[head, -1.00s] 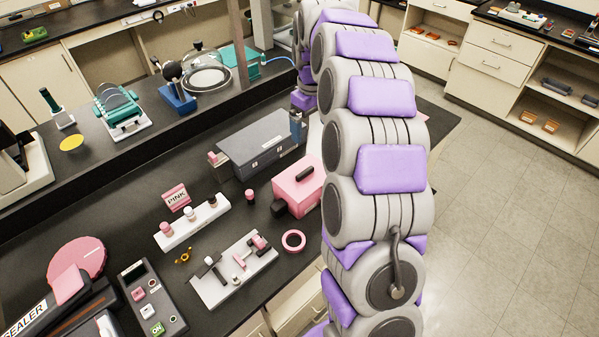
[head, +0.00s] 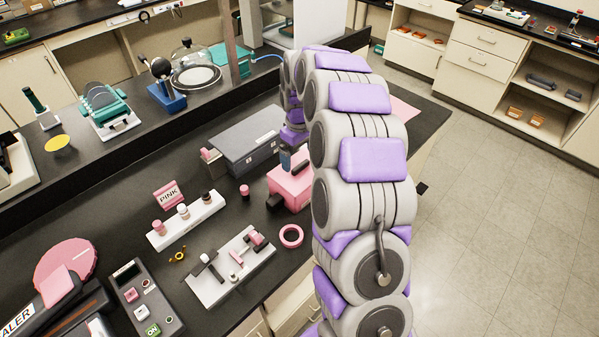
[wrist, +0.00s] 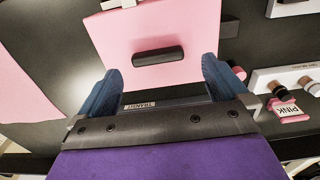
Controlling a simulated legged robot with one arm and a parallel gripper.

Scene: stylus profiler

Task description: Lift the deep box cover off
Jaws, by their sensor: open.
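The deep box cover, as I take it, is the pink box (head: 292,187) with a black bar handle on top, standing on the black bench. My arm hides its right part in the head view. In the wrist view its pink top (wrist: 186,30) and black handle (wrist: 158,56) lie just beyond my fingertips. My gripper (wrist: 162,75) is open, with blue fingers spread wider than the handle's length and nothing between them. In the head view one blue finger (head: 285,158) shows over the back edge of the pink box; the other is hard to make out.
A long grey case (head: 245,140) stands close behind the pink box. A white strip with several small jars (head: 186,219), a pink ring (head: 291,236) and a white plate with fittings (head: 231,266) lie to the left and front. A pink sheet (wrist: 35,75) lies left in the wrist view.

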